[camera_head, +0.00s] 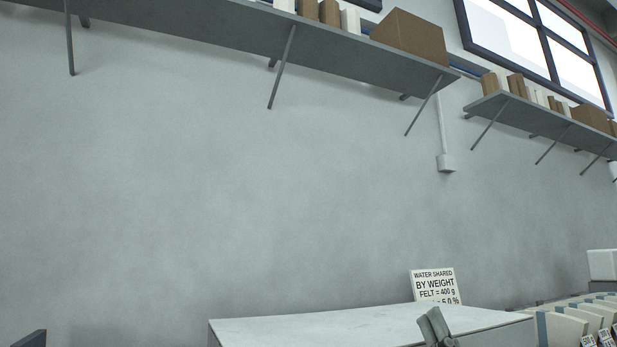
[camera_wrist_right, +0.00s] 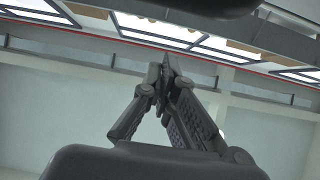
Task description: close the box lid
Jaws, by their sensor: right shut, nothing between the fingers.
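A wide, pale, flat-topped thing (camera_head: 320,325) shows at the bottom of the head view, with a grey side at its left end. I cannot tell whether it is the box with its lid or a worktop. My right gripper (camera_head: 432,316) shows dark grey in front of its right part; I cannot tell whether they touch. In the right wrist view my right gripper (camera_wrist_right: 165,62) points up at the windows, its fingers closed together with nothing between them. My left gripper is not in view.
A white sign (camera_head: 435,286) about sharing water by weight stands behind the pale top. Several pale blocks (camera_head: 578,318) with labels stand in a row at the right. A long wall shelf (camera_head: 230,35) holds boxes.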

